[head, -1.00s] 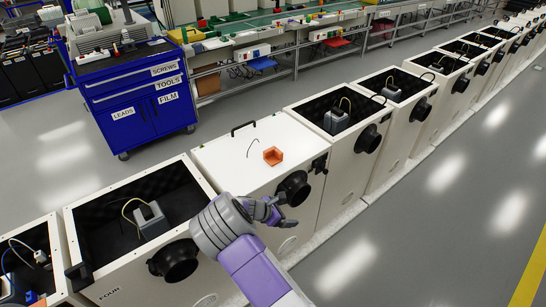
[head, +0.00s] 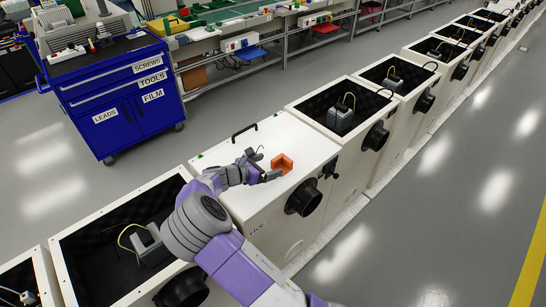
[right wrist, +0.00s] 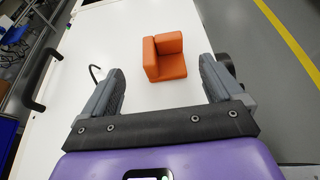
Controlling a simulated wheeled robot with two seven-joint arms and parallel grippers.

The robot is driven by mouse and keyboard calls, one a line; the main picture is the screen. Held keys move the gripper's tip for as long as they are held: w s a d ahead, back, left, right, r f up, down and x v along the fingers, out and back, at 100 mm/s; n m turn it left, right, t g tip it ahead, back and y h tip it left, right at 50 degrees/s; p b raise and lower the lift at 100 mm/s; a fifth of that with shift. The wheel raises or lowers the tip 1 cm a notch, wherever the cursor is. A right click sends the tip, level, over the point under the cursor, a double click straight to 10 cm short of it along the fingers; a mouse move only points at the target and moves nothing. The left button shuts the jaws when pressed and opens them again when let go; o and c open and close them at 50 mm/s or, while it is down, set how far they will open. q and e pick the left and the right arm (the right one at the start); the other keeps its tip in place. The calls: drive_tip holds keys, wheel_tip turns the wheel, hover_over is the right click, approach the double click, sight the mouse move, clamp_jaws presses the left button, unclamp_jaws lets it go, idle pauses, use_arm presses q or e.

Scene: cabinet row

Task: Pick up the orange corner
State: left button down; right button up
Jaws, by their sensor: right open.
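The orange corner (head: 282,164) is a small orange block with raised walls. It lies on the white closed lid (head: 288,136) of the cabinet marked FIVE. In the right wrist view the orange corner (right wrist: 165,57) sits ahead of the fingers, toward the right one, and nothing touches it. My right gripper (head: 262,166) is over the lid just left of the orange corner. In the right wrist view the right gripper (right wrist: 160,85) is open and empty. My left gripper is not in view.
A thin dark hook (right wrist: 95,73) stands on the lid near the left finger. A black handle (head: 244,130) is on the lid's far edge. Open cabinets with grey devices (head: 340,119) stand on both sides. A blue tool cart (head: 120,105) stands behind.

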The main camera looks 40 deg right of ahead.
sight(284, 161)
drive_tip(key=shift+s+d+f+b, duration=0.2)
drive_tip(key=shift+d+b, duration=0.05)
drive_tip(key=shift+d, duration=0.4)
drive_tip(key=shift+s+d+f+b, duration=0.15)
drive_tip(key=shift+d+b, duration=0.05)
drive_tip(key=shift+d, duration=0.4)
drive_tip(key=b+x, duration=0.1)
drive_tip(key=x, duration=0.3)
drive_tip(key=shift+w+d+f+b, duration=0.1)
drive_tip(key=shift+w+d+b, duration=0.1)
drive_tip(key=shift+d+b, duration=0.2)
drive_tip(key=shift+a, duration=0.1)
drive_tip(key=shift+c, duration=0.2)
